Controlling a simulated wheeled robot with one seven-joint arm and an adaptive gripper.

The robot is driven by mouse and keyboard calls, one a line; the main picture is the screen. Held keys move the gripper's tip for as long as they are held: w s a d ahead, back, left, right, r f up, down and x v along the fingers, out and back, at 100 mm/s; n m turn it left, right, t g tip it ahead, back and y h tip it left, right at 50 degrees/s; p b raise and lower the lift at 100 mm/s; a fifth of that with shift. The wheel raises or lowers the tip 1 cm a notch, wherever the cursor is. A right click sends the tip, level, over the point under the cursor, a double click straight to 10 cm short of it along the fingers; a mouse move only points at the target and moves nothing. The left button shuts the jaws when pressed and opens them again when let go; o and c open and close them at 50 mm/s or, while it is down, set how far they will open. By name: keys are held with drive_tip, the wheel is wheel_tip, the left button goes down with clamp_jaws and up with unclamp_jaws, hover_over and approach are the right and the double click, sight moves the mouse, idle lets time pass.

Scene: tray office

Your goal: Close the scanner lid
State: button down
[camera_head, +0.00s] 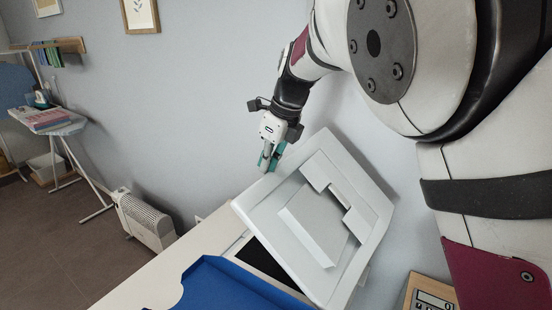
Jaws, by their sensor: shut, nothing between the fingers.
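The scanner lid (345,258) is pale grey-white and stands raised at a slant over the scanner. Part of the dark scanner bed (270,262) shows under its left edge. My gripper (266,168) has teal fingertips and is shut and empty. It is at the lid's upper left edge, on the far side near the wall. I cannot tell whether the fingers touch the lid.
A blue tray (215,283) lies on the white desk (160,268) in front of the scanner. A wood-framed device with a display (432,298) is at the lower right. A grey wall is close behind. A heater (147,222) stands on the floor at left.

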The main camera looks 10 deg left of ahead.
drive_tip(key=p+x, duration=0.1)
drive_tip(key=x, duration=1)
drive_tip(key=shift+w, duration=0.1)
